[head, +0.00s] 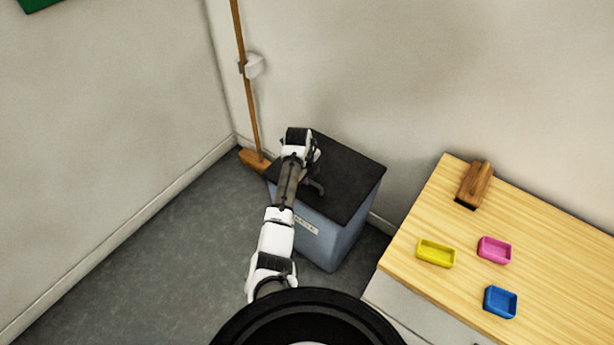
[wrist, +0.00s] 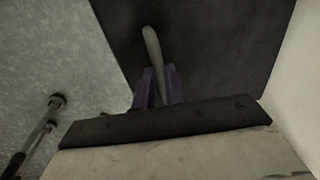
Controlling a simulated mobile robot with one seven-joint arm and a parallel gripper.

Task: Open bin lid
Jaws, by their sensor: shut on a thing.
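A blue-grey bin (head: 325,240) with a flat black lid (head: 346,185) stands on the floor near the corner. The lid lies flat on the bin in the head view. My gripper (head: 318,188) is over the lid's left part. In the wrist view, my gripper (wrist: 158,80) has its two fingers close around a grey, bar-like handle (wrist: 152,45) on the dark lid (wrist: 210,50). The gripper is shut on this handle. My arm hides part of the bin's left side and of the lid.
A broom (head: 251,110) leans in the corner, held by a white wall clip (head: 254,66). At right, a wooden table (head: 420,215) bears yellow (head: 436,253), pink (head: 494,250) and blue (head: 500,302) trays and a wooden block-like object (head: 475,184). The floor (head: 170,255) at left is clear.

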